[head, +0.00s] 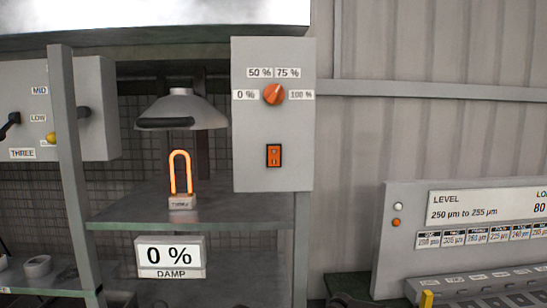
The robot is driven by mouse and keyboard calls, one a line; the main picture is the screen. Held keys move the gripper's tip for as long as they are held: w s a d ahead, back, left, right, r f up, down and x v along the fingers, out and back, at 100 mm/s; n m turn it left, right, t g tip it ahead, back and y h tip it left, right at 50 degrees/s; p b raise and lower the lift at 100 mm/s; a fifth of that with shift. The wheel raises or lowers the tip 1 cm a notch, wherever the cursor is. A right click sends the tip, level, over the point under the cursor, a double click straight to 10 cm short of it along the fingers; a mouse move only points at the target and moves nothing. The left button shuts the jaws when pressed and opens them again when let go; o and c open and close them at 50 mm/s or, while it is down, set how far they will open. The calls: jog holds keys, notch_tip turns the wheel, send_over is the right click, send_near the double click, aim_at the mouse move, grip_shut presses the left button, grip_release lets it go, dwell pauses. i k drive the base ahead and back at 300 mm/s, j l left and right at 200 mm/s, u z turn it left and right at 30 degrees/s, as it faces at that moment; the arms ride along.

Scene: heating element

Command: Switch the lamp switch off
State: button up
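A small orange rocker switch (274,155) in a dark frame sits low on a grey control box (250,120). Which way the rocker is pressed is too small to tell. Above it is a round orange knob (273,93) with labels from 0 % to 100 %; its pointer seems to lean up and right. Left of the box, a grey lamp-like hood (185,110) hangs over a glowing orange U-shaped element (181,160) on a small block. I cannot make out my gripper in the head view.
A shelf (130,212) holds the element; a "0 % DAMP" display (170,256) hangs below. A grey post (76,180) and another control box (25,85) stand left. A "LEVEL" panel (410,240) stands lower right. A dark shape at the bottom edge is unclear.

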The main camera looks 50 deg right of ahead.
aim_at(272, 149)
jog(key=k+j+u, duration=0.1)
jog(key=k+j, duration=0.15)
jog(key=k, duration=0.2)
jog(key=k+j, duration=0.25)
jog(key=k, duration=0.15)
jog(key=u, duration=0.05)
